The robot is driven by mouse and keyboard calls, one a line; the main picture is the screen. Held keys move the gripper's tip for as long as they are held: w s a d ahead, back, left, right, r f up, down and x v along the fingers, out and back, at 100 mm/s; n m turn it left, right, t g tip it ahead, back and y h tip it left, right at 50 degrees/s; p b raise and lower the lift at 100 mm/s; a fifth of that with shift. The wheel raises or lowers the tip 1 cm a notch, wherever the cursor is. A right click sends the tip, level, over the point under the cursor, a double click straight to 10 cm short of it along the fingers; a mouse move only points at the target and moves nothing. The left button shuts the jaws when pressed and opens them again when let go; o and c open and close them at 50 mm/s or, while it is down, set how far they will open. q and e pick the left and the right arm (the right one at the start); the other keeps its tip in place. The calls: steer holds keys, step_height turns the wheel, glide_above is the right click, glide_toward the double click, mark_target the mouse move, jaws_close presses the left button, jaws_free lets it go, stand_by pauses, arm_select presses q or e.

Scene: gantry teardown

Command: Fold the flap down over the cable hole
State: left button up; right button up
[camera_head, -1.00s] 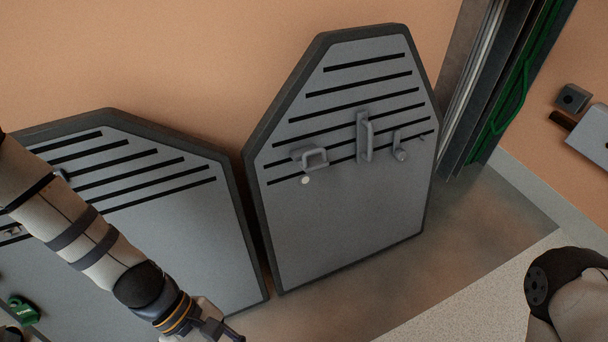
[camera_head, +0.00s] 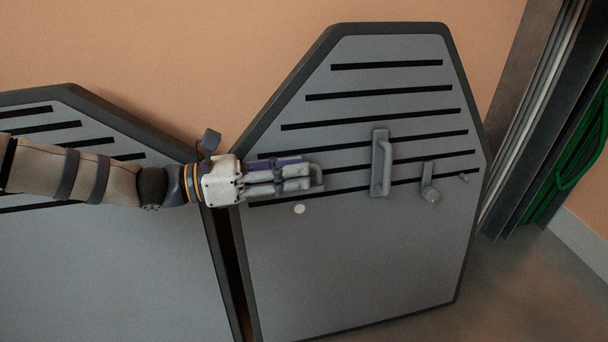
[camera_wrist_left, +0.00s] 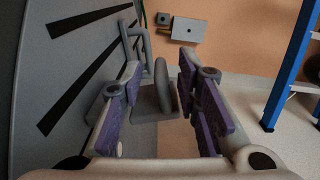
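My left gripper (camera_head: 290,177) reaches in from the left to the grey slotted panel (camera_head: 360,250). I take this plate to be the flap. In the head view the gripper covers most of it; only the loop's right end (camera_head: 318,175) shows. A small pale round spot (camera_head: 299,209), possibly the cable hole, lies just below the gripper. My right gripper is not in view.
To the right on the panel are a tall grey handle (camera_head: 381,163) and a small crank-like latch (camera_head: 429,184). A second slotted panel (camera_head: 100,260) stands at left. A dark metal frame with green cables (camera_head: 580,160) stands at right. The left wrist view shows a blue ladder-like frame (camera_wrist_left: 292,70).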

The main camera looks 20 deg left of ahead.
arm_select(q)
steer(key=shift+x, duration=1)
jaws_close()
